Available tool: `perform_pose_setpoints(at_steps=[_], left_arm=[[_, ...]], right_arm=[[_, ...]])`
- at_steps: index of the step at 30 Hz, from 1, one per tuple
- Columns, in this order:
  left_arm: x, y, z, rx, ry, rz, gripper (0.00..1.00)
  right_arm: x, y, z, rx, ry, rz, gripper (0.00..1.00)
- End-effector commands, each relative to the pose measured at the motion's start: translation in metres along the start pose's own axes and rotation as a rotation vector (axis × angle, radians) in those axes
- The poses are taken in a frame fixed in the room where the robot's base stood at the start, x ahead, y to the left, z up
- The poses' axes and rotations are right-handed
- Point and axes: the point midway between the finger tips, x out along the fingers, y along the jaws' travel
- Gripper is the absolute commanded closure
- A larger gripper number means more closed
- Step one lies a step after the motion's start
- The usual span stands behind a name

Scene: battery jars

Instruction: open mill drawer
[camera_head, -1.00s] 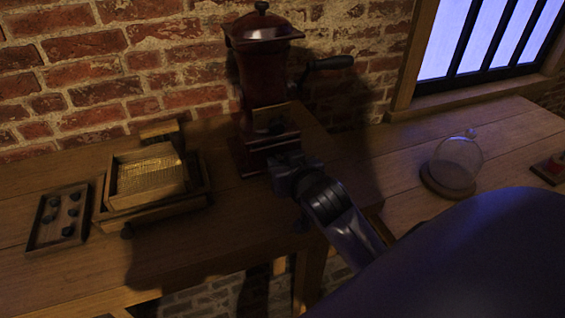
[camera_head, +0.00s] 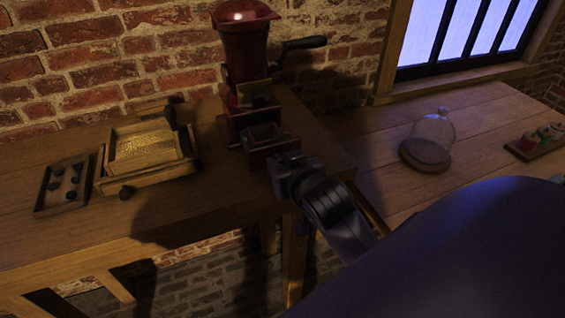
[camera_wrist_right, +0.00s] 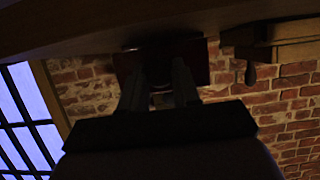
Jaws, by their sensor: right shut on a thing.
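The red mill (camera_head: 244,62) stands on the wooden table against the brick wall, with its crank handle to the right. Its drawer (camera_head: 265,140) juts out from the front of the base, and its open top shows. My right gripper (camera_head: 281,166) is at the drawer's front and is shut on it, likely at the knob, which the gripper hides. In the right wrist view the two fingers (camera_wrist_right: 160,88) close in front of the dark reddish drawer front (camera_wrist_right: 203,64). My left gripper is not in view.
A wooden box with a pale inside (camera_head: 142,148) and a small tray of dark lumps (camera_head: 65,186) sit left of the mill. A glass dome (camera_head: 432,138) stands on the right table.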

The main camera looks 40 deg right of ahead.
Motion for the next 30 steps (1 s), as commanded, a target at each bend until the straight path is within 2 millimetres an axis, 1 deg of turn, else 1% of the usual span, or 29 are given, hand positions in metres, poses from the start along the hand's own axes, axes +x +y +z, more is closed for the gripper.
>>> perform_pose_setpoints(at_steps=[11, 12, 13, 14, 23, 26, 30], left_arm=[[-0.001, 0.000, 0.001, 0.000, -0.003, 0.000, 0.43], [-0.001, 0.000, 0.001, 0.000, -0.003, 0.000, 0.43], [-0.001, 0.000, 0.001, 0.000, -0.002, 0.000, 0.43], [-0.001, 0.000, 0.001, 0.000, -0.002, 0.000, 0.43], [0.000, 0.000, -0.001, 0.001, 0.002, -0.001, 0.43], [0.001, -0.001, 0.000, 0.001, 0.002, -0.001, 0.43], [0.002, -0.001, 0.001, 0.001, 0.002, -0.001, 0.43]], right_arm=[[0.000, 0.000, -0.001, 0.001, 0.002, 0.000, 1.00], [0.000, 0.000, -0.001, 0.001, 0.002, 0.000, 0.56], [0.000, 0.000, -0.001, 0.001, 0.002, 0.000, 0.46], [0.000, 0.000, -0.001, 0.001, 0.002, 0.000, 0.44], [-0.001, 0.000, -0.001, 0.001, 0.001, 0.000, 0.44], [-0.007, 0.000, 0.000, 0.001, 0.002, 0.000, 0.44], [-0.024, 0.000, 0.000, 0.001, 0.002, 0.000, 0.44]])
